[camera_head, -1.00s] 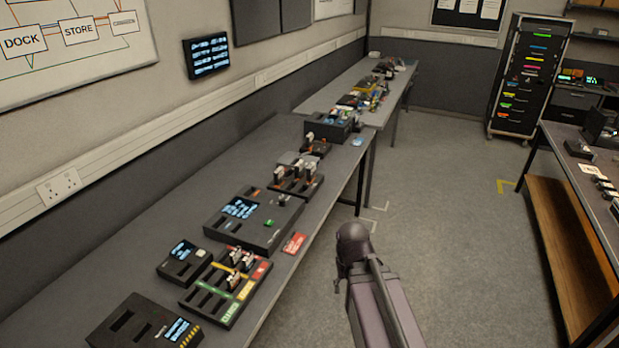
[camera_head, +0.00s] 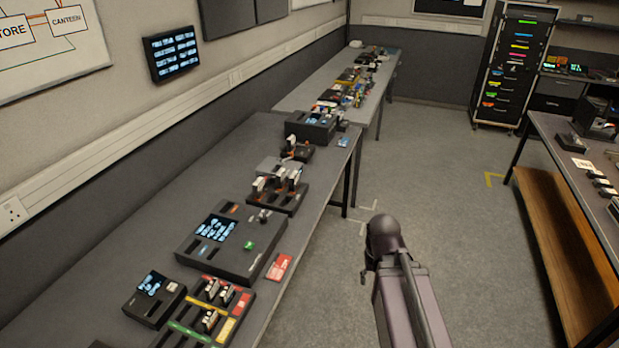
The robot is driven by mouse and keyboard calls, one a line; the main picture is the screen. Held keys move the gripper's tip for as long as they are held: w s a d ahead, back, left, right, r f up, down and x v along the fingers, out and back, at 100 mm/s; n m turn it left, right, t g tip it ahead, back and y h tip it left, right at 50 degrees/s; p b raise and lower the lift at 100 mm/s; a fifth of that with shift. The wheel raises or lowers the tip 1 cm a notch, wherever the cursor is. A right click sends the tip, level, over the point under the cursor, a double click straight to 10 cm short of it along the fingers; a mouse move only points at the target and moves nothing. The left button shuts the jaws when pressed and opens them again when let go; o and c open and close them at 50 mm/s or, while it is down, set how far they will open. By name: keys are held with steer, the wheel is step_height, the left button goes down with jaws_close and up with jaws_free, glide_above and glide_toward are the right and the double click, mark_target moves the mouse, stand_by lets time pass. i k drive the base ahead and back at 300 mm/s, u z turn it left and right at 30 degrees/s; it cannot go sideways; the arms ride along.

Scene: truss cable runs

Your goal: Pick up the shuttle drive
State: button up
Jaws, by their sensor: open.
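Small drive-like pieces with pale tops stand in several holders on the long left bench; I cannot tell which one is the shuttle drive. Some stand in the colour-striped tray (camera_head: 189,328) at the lower left. Others stand in a dark rack (camera_head: 288,202) farther along the bench, and at least one is in a small dark holder (camera_head: 303,153) beyond it. Part of my arm rises at the lower right, over the floor and clear of the bench. My gripper's fingertips do not show.
A dark console (camera_head: 207,252) with a lit screen, a red card (camera_head: 279,267) and a small screened box (camera_head: 151,305) lie on the left bench (camera_head: 115,238). A right-hand bench (camera_head: 560,145) and a tall drawer cabinet (camera_head: 507,65) bound the clear grey floor (camera_head: 450,220).

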mark_target(294, 179)
steer(key=i, duration=1.3)
steer(key=u, duration=0.5)
